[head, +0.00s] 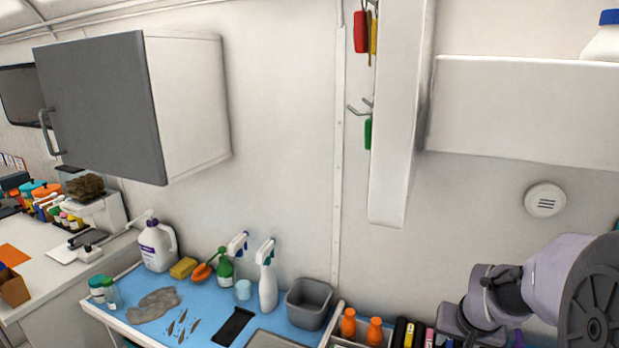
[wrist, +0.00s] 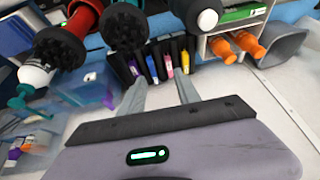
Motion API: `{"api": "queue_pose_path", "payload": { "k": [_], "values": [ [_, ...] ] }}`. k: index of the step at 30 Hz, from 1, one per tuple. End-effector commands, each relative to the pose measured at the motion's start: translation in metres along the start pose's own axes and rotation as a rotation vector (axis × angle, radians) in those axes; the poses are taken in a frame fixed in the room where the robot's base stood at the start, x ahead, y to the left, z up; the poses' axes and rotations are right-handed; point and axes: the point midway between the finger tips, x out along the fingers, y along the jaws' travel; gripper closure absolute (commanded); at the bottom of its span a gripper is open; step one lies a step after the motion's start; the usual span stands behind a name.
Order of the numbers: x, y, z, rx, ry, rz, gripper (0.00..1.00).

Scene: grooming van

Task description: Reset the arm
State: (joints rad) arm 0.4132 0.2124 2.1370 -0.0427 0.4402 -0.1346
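My arm (head: 545,285) shows at the lower right of the head view, folded in front of the wall and the counter's right end. My gripper (wrist: 160,88) shows in the wrist view with its two grey fingers apart and nothing between them. Its fingertips point toward a dark rack (wrist: 150,62) of several colourful markers or tools. I cannot tell the exact distance to the rack. The gripper itself is not clearly visible in the head view.
Black-bristled round tools (wrist: 62,45) sit close at the wrist view's upper left. A blue-topped counter (head: 205,315) holds several bottles and a grey bin (head: 308,303). A cabinet (head: 105,105) and white shelf (head: 525,110) jut from the wall.

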Motion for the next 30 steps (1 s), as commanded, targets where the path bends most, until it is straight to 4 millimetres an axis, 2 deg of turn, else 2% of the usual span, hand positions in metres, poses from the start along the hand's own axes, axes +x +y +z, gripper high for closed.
{"api": "queue_pose_path", "payload": {
  "k": [1, 5, 8, 9, 13, 15, 18, 30],
  "values": [
    [-0.017, -0.015, 0.006, -0.004, 0.009, -0.018, 0.61],
    [-0.074, -0.053, 0.036, 0.0, 0.023, -0.078, 0.61],
    [-0.122, -0.084, 0.08, 0.001, 0.027, -0.148, 0.61],
    [-0.14, -0.094, 0.102, 0.002, 0.025, -0.18, 0.61],
    [-0.18, -0.113, 0.169, 0.0, 0.012, -0.276, 0.61],
    [-0.19, -0.116, 0.192, -0.001, 0.002, -0.309, 0.61],
    [-0.196, -0.117, 0.207, 0.0, -0.006, -0.329, 0.61],
    [-0.197, -0.117, 0.207, 0.001, -0.006, -0.33, 0.61]
  ]
}}
